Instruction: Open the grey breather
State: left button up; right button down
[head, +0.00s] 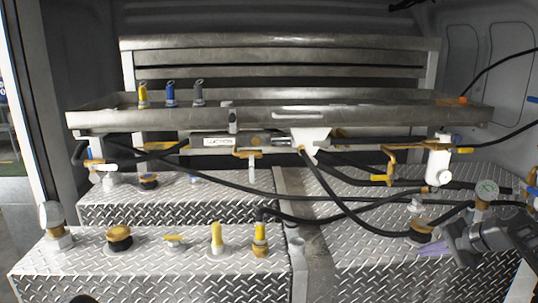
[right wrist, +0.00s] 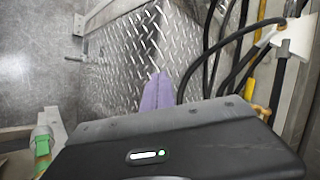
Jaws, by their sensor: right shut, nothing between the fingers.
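A small grey upright fitting (head: 198,92) stands on the upper metal tray beside similar blue and yellow ones. It is the clearest grey fitting in view, but I cannot tell whether it is the grey breather, or open or closed. My right gripper (head: 435,248) is at the lower right, low over the diamond-plate tank top and far from that fitting. Its purple fingers are shut and empty; they also show in the right wrist view (right wrist: 157,92), in front of diamond plate. My left gripper is not in view.
The metal tray (head: 110,119) spans the middle. Black hoses cross below it. A yellow fitting (head: 217,238), a dark cap (head: 119,238) and a gauge (head: 50,214) stand on the front left tank. Another gauge (head: 486,190) and a hose fitting (head: 420,232) are close to my right gripper.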

notch_tip(320, 180, down, 14)
jog(key=h, duration=0.3)
jog(key=s+a+f+n+g, duration=0.1)
jog(key=s+a+f+n, duration=0.1)
jog(key=s+a+f, duration=0.45)
jog(key=s+a+f+n+g, duration=0.1)
jog(key=s+a+f, duration=0.2)
jog(key=a+f, duration=0.6)
jog(key=s+a+f+n+g, duration=0.1)
jog(key=s+a+f+n, duration=0.1)
jog(key=s+a, duration=0.4)
jog(key=s+a+f+n+g+y, duration=0.1)
jog(key=s+a+f, duration=0.4)
jog(key=s, duration=0.9)
jog(key=s+a+f+n+g+y, duration=0.1)
jog(key=s+a+f+n+g, duration=0.2)
jog(key=s+a, duration=0.6)
jog(key=shift+s+f, duration=0.15)
jog(key=shift+s, duration=0.6)
